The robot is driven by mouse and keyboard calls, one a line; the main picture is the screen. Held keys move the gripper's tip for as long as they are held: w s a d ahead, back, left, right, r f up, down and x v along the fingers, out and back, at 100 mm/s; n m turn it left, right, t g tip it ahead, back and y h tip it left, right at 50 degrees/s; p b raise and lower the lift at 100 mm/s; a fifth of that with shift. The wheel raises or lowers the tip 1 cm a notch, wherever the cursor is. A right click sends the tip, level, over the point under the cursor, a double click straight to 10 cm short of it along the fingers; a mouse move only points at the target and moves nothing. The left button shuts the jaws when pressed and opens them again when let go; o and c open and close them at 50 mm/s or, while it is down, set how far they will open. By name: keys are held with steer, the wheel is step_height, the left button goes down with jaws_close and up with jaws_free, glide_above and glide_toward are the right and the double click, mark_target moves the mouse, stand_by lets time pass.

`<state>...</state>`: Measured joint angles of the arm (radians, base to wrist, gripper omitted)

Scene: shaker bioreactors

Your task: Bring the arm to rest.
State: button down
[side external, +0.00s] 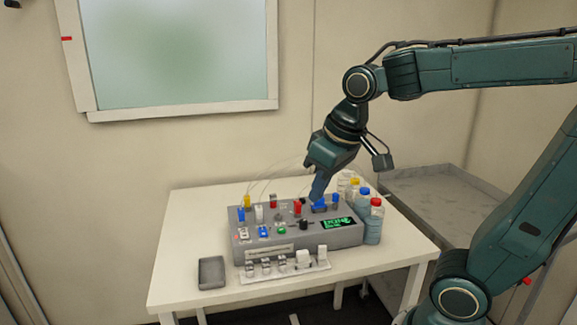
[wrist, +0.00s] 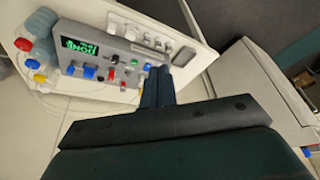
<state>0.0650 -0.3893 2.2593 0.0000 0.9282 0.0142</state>
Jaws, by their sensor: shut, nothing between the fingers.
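My arm reaches in from the right in the side external view. My gripper (side external: 319,188) points down over the right part of a grey control box (side external: 292,239), close to its top; I cannot tell whether it touches. The gripper is shut and empty. In the wrist view the shut fingers (wrist: 157,85) point toward the box (wrist: 106,47). The box has a lit green display (side external: 338,223) that seems to read DONE, and several coloured knobs and caps on top.
The box stands on a white table (side external: 180,260). Bottles with red, blue and yellow caps (side external: 373,225) stand at its right. A small grey tray (side external: 211,272) lies at the front left, and a rack of small vials (side external: 283,270) lies in front. A grey bench (side external: 430,195) is behind right.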

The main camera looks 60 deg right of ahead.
steer(key=s+a+f+n+t, duration=0.1)
steer(key=s, duration=0.7)
steer(key=shift+s+a+f+t, duration=0.15)
steer(key=shift+s+a+t, duration=0.05)
steer(key=shift+a+t, duration=0.15)
stand_by(0.6)
